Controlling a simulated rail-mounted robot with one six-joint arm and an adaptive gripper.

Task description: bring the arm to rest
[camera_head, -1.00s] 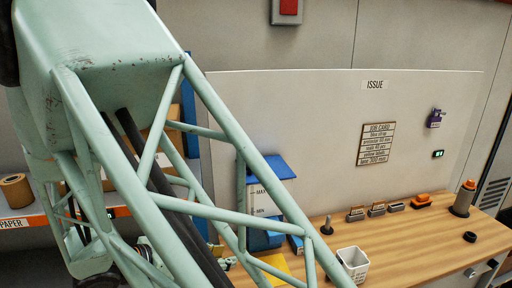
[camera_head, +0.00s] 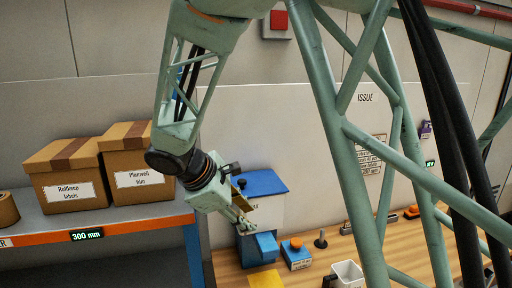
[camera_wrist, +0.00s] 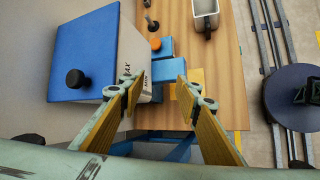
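My arm is the pale green lattice structure across the head view. My gripper (camera_head: 238,219) hangs near the front of a blue-lidded bin (camera_head: 263,183) at the left end of the wooden bench. In the wrist view my gripper (camera_wrist: 157,92) has its two fingers with wooden-looking pads spread wide apart, with nothing between them. The blue lid with its black knob shows there left of the fingers (camera_wrist: 82,50). I cannot tell the exact gap between gripper and bin.
Two cardboard boxes (camera_head: 65,175) (camera_head: 138,166) stand on an orange-edged shelf (camera_head: 150,224) at left. The wooden bench (camera_head: 225,268) carries a white cup (camera_head: 347,274), a blue box with an orange knob (camera_head: 296,254) and a yellow sheet (camera_head: 265,279). In the wrist view, rails (camera_wrist: 272,60) run beside the bench.

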